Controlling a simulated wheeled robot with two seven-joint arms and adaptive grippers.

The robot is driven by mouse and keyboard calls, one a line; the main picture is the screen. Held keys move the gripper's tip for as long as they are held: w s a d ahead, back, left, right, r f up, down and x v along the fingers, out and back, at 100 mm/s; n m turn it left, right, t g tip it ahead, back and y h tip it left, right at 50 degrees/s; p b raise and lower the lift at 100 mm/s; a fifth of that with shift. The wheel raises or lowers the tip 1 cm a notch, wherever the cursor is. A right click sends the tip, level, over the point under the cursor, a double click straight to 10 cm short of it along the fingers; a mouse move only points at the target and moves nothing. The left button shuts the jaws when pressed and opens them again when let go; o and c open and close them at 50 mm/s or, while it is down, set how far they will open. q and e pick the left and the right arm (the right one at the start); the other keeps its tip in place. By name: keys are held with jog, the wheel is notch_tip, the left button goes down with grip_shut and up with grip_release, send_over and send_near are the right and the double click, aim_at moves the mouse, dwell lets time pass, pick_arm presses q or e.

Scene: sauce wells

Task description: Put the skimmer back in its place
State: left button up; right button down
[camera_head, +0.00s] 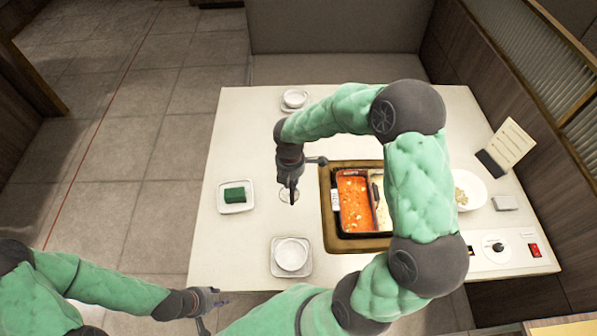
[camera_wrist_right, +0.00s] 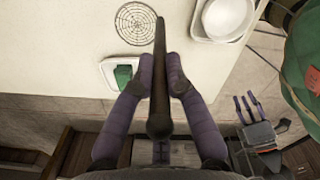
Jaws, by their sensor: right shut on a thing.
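My right gripper (camera_head: 291,190) is shut on the dark handle of the skimmer (camera_wrist_right: 160,75), above the left part of the table. In the right wrist view the handle runs between the fingers of my right gripper (camera_wrist_right: 160,82). The skimmer's round wire mesh shows at the handle's far end, and faintly below the gripper in the head view. How high it is above the table I cannot tell. My left gripper (camera_head: 212,300) is open and empty, off the table's near left corner. Its place is not clearly seen.
A divided pot (camera_head: 338,220) with red broth and pale broth sits in the table, partly behind my right arm. A green block lies on a white plate (camera_head: 222,207). White bowls (camera_head: 291,254) (camera_head: 294,98) stand near and far. A dial and red switch (camera_head: 534,250) are at right.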

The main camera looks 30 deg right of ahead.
jog(key=shift+d, duration=0.15)
jog(key=shift+f+b, duration=1.55)
jog(key=shift+f, duration=0.1)
jog(key=shift+f+b, duration=2.9)
jog(key=shift+f, duration=2)
jog(key=c, duration=1.2)
grip_release()
jog(key=o, duration=0.8)
